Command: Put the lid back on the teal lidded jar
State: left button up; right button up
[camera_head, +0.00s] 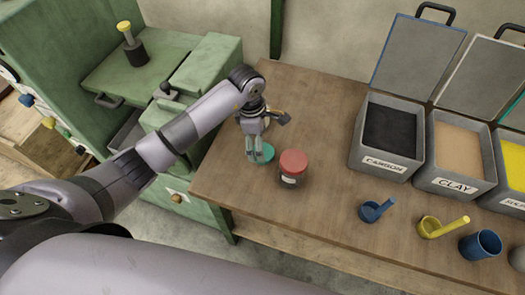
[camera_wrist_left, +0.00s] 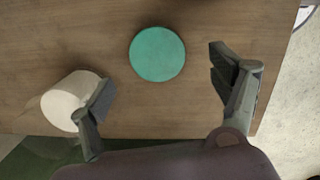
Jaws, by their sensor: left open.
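A round teal lid (camera_head: 265,153) lies on the wooden table near its left edge. It also shows as a flat disc in the left wrist view (camera_wrist_left: 157,54). My left gripper (camera_head: 254,157) points down right at the lid in the head view and partly covers it. In the wrist view my left gripper (camera_wrist_left: 160,82) is open and empty, with the lid ahead of the gap between its fingers. A pale cylinder (camera_wrist_left: 68,102) stands by the left finger, partly hidden; I cannot tell whether it is the teal lid's jar. My right gripper is not in view.
A red-lidded jar (camera_head: 292,167) stands close to the right of the gripper. Open grey bins (camera_head: 385,170) stand at the right. A blue scoop (camera_head: 375,210), a yellow scoop (camera_head: 440,228) and a blue cup (camera_head: 481,245) sit in front. The table's middle is clear.

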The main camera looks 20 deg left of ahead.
pick_arm(q)
jog(key=shift+d+f+p, duration=0.1)
jog(key=shift+f+p, duration=0.2)
jog(key=shift+f, duration=0.1)
jog(key=f, duration=0.2)
jog(key=f+p, duration=0.1)
jog(key=f, duration=0.1)
jog(key=shift+w+d+f, duration=0.1)
jog(key=shift+w+d, duration=0.1)
jog(key=shift+w, duration=0.05)
jog(key=shift+c, duration=0.5)
jog(key=c, duration=0.8)
